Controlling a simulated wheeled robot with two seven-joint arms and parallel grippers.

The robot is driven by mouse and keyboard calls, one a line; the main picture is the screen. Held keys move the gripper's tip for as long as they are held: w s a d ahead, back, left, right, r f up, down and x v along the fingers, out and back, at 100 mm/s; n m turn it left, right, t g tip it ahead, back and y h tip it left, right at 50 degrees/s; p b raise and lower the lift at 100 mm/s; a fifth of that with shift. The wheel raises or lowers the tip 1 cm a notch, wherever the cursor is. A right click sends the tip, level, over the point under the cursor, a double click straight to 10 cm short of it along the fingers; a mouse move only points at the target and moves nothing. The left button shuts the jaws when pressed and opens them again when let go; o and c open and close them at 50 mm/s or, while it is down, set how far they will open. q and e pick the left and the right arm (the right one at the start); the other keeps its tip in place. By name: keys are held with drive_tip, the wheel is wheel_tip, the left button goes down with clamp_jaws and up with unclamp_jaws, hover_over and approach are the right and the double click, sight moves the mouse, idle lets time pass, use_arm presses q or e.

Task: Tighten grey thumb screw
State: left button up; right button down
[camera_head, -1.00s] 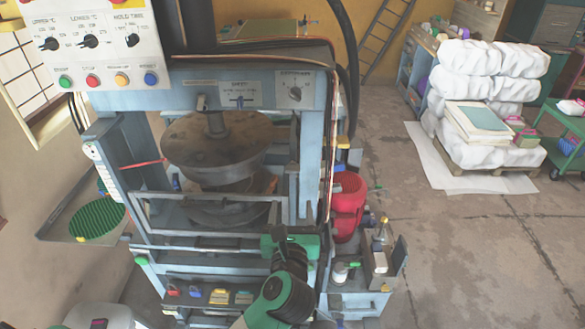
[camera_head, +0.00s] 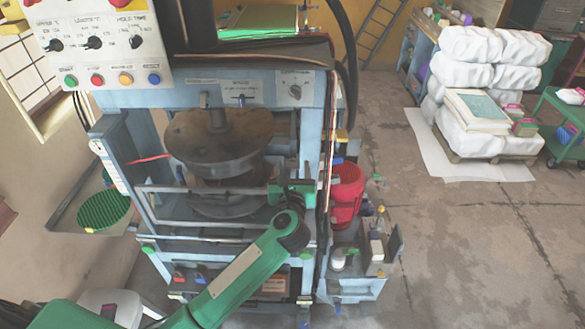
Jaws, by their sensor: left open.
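The plate press (camera_head: 225,88) stands in the middle of the view, with a round dark upper plate (camera_head: 215,150) on a vertical shaft. My left arm comes in from the lower left, and its gripper (camera_head: 298,190) is at the press's right front column, at the right end of the guard bars (camera_head: 215,192). The gripper is open. Its fingertips are small and partly hidden by the wrist, and I see nothing between them. I cannot pick out the grey thumb screw; it may be too small or hidden behind the gripper. My right gripper is not in view.
A control panel (camera_head: 95,45) hangs at the upper left. A red bucket (camera_head: 346,196) and a small stand with bottles (camera_head: 360,285) are right of the press. The floor (camera_head: 470,250) at right is clear.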

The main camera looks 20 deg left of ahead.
use_arm(q)
drive_tip(key=c, duration=1)
